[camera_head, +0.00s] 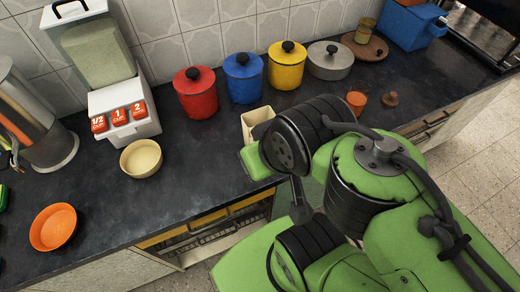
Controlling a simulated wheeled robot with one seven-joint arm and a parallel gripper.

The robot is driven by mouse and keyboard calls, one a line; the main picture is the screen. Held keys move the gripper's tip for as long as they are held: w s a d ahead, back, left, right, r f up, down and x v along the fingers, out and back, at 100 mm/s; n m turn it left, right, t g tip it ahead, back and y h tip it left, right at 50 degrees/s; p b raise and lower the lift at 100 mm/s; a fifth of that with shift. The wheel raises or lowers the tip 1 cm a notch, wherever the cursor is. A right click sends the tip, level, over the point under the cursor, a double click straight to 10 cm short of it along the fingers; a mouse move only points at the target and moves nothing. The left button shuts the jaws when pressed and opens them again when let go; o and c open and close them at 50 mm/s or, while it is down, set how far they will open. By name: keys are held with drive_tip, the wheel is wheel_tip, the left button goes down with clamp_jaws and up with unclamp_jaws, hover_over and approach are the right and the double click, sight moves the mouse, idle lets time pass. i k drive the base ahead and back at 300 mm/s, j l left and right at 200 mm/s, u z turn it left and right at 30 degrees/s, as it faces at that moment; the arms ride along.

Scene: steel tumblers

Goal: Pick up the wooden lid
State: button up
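A small brown wooden lid (390,99) with a raised knob lies on the dark countertop, right of a small orange-brown cup (356,102). The lid is in full view and nothing touches it. My green and black arm fills the lower right and reaches over the counter's front edge, left of and nearer than the lid. My gripper's fingers do not show; they are out of sight behind or beyond the arm links.
Red (195,93), blue (243,78) and yellow (286,66) canisters and a grey pot (330,61) line the wall. A brown round board (377,50) bears a jar. A beige container (256,121) stands beside my arm. Bowls and a dispenser are left.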

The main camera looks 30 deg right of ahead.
sight(390, 100)
drive_tip(key=k+l+z, duration=0.1)
drive_tip(key=z, duration=1.6)
